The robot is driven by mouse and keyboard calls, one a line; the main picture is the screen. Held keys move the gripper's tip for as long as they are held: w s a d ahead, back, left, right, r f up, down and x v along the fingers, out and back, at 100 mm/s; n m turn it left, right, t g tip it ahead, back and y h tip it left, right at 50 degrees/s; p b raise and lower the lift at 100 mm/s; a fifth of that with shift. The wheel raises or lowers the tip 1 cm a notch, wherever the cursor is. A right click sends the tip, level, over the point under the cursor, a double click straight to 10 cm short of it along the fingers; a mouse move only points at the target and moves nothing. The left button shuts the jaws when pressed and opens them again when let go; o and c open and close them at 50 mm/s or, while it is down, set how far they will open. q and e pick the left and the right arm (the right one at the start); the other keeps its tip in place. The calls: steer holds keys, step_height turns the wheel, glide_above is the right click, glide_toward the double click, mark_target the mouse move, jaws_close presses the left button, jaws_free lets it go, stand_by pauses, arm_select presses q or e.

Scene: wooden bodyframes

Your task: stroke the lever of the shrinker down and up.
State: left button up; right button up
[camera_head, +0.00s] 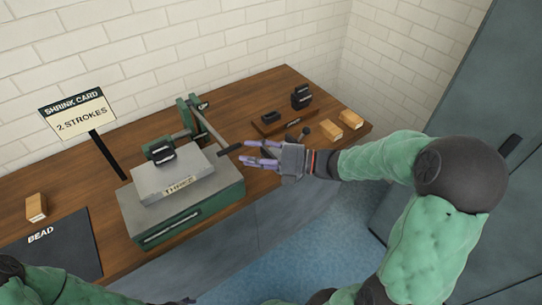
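The shrinker (187,218) stands on the wooden bench, with a green base and a grey block on top labelled "THREE" or similar. Its lever (212,128) slopes from the green upright at the back down to a dark handle (230,148) at the front right. My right gripper (244,152) is open, with its purple fingers apart, one above the other. The fingertips are at the handle's right end; I cannot tell whether they touch it. Of my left arm, a dark part, perhaps the gripper (182,301), shows at the bottom edge, mostly cut off.
A card (77,113) on a dark post reads "SHRINK CARD 2 STROKES". A dark mat (60,250) marked "BEAD" and a wooden block (36,207) are at left. A wooden tray (268,129) with dark pieces and two wooden blocks (326,131) (351,119) are at right.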

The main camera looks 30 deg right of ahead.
steer(key=shift+v, duration=2.8)
steer(key=shift+r, duration=0.1)
